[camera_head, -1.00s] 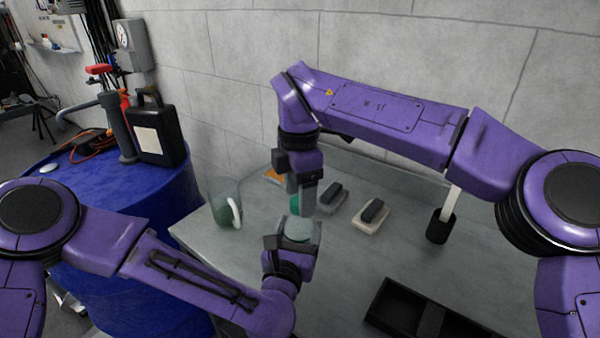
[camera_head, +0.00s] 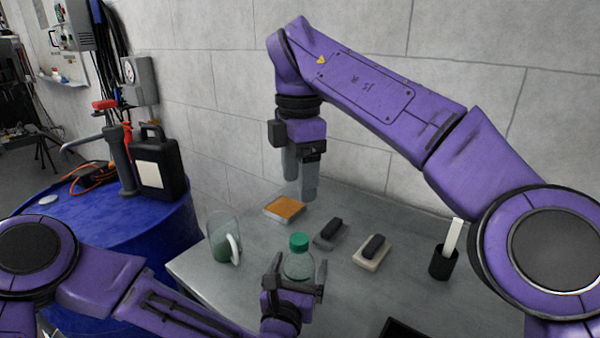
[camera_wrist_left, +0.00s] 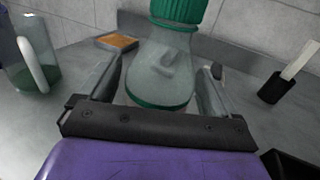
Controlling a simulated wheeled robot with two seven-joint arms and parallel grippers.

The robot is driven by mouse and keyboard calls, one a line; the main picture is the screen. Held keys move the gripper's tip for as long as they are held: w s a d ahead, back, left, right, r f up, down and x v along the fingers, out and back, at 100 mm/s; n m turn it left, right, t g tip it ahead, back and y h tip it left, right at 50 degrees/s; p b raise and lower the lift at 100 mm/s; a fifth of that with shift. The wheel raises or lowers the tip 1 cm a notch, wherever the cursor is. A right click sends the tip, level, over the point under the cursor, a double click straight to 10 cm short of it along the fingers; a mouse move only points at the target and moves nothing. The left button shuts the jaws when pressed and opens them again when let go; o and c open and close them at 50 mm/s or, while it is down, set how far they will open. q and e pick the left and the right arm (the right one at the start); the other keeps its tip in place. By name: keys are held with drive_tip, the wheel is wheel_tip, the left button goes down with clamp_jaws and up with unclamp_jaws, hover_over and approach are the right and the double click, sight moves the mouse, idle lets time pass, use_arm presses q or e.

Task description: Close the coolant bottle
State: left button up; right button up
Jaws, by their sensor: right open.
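The clear coolant bottle (camera_head: 299,266) stands upright on the grey table with its green cap (camera_head: 299,242) on its neck. In the left wrist view the ribbed cap (camera_wrist_left: 178,10) sits above the clear bottle body (camera_wrist_left: 160,70), with green liquid low inside. My left gripper (camera_head: 298,271) is open, with a finger on each side of the bottle and small gaps beside it. My right gripper (camera_head: 300,194) is open and empty, raised above and behind the cap, clear of it. Whether the cap is fully tight cannot be told.
A glass jug (camera_head: 222,240) with green liquid stands left of the bottle. An orange-topped pad (camera_head: 284,209), two dark-topped blocks (camera_head: 330,233) (camera_head: 373,250) and a black cup (camera_head: 443,262) are on the table. A blue drum (camera_head: 120,230) with a black canister (camera_head: 160,170) is at left.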

use_arm(q)
drive_tip(key=shift+s+f, duration=0.1)
drive_tip(key=shift+s, duration=0.3)
drive_tip(key=b+v, duration=0.2)
drive_tip(key=v, duration=0.8)
drive_tip(key=shift+b, duration=0.4)
drive_tip(key=shift+w+a, duration=0.1)
drive_tip(key=shift+w, duration=0.05)
